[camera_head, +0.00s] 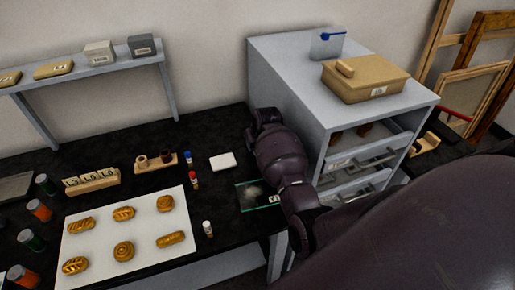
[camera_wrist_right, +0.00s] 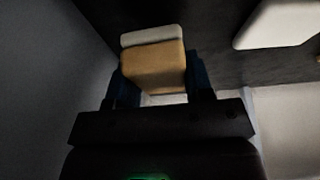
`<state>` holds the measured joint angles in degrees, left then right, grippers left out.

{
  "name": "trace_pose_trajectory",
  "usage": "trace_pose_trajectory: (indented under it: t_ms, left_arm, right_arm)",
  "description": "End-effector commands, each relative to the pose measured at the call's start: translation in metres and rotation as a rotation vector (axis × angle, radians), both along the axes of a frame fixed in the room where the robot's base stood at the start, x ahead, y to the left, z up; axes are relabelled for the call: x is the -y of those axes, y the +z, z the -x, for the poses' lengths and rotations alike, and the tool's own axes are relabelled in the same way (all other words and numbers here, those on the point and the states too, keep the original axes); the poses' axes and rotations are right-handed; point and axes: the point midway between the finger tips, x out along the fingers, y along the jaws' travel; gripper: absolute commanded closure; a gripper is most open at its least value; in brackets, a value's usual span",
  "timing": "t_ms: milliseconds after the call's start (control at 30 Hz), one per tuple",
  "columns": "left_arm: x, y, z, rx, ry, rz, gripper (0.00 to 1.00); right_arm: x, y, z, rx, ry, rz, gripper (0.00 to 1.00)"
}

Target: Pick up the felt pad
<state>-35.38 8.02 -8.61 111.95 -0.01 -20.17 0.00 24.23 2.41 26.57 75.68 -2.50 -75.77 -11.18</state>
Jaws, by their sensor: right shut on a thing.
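My right gripper (camera_wrist_right: 160,88) is shut on the felt pad (camera_wrist_right: 152,66), a small tan block with a pale layer along its far edge, seen in the right wrist view. One dark blue finger is on each side of it. Whether it touches anything beneath is not clear. In the head view my right arm reaches to the left side of the grey cabinet and hides the pad and the fingertips. My left gripper is not in view.
The grey cabinet (camera_head: 285,72) stands close by the right arm. A white block (camera_head: 222,161) lies on the black bench, also in the wrist view (camera_wrist_right: 275,24). A glass plate (camera_head: 262,208), small bottles and a white sheet (camera_head: 95,240) with gilt pieces lie nearby.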

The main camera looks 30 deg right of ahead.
Motion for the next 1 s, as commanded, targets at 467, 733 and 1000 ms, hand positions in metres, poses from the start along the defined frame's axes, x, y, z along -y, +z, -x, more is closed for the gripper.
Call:
trace_pose_trajectory:
  t_ms: [467,733,1000]
  left_arm:
    - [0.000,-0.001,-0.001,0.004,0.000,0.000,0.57]
    - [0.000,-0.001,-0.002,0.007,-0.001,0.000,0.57]
    - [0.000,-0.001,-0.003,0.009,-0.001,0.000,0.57]
  right_arm:
    - [0.000,0.120,-0.001,0.006,0.001,0.002,0.76]
    - [0.000,0.164,-0.001,0.003,0.001,0.001,0.76]
    - [0.000,0.177,0.000,0.001,0.000,0.000,0.76]
